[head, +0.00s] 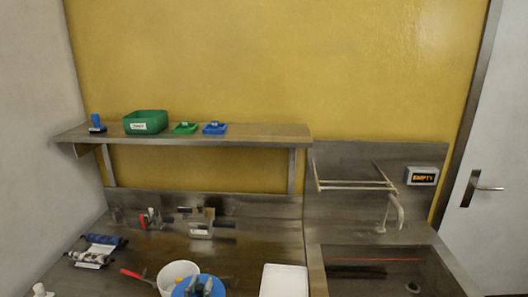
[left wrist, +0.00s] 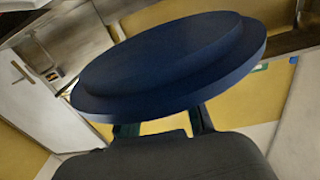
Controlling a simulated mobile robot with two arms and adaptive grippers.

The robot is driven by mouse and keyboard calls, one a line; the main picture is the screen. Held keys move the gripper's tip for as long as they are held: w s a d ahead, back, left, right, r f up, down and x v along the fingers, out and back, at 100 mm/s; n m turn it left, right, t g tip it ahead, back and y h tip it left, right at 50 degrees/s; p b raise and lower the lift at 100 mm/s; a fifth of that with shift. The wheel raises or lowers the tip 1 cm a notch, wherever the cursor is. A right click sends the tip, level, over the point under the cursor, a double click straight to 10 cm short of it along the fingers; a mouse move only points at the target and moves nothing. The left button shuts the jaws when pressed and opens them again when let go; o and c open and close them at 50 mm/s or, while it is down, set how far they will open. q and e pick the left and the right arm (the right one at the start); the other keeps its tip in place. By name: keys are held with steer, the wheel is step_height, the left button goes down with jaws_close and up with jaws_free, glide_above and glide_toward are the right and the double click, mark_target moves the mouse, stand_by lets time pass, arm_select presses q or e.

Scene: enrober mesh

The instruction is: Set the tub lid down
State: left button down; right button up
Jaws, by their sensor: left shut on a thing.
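The blue tub lid (left wrist: 165,62) fills the upper part of the left wrist view, held between the fingers of my left gripper (left wrist: 163,125). In the head view the lid (head: 184,290) shows at the bottom edge, partly cut off, with my left gripper (head: 203,284) over it. A white tub (head: 172,271) stands on the steel counter just behind and left of the lid. The lid overlaps the tub's front in this view; I cannot tell whether they touch. My right gripper is not in view.
A white tray (head: 284,280) lies right of the lid, beside the sink (head: 385,268). A red-handled tool (head: 133,274) and wrapped rolls (head: 102,240) lie to the left. Metal fixtures (head: 201,224) stand behind. A shelf (head: 260,134) with green and blue containers overhangs the back.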

arm_select(q)
steer(key=s+a+f+n+y+b, duration=0.1)
steer(key=s+b, duration=0.4)
steer(key=s, duration=1.4)
steer(key=shift+s+a+f+y+b, duration=0.3)
steer(key=shift+a+f, duration=0.2)
steer(key=shift+f, duration=0.1)
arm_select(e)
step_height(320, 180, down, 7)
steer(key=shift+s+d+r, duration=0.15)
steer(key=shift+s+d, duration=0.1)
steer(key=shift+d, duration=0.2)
arm_select(q)
steer(key=shift+w, duration=0.1)
step_height(320, 180, up, 6)
steer(key=m+h+p, duration=0.1)
steer(key=h+p, duration=0.1)
steer(key=p, duration=0.7)
glide_above(205, 277)
steer(key=shift+f, duration=0.2)
steer(key=shift+w+r, duration=0.1)
steer(key=shift+w, duration=0.35)
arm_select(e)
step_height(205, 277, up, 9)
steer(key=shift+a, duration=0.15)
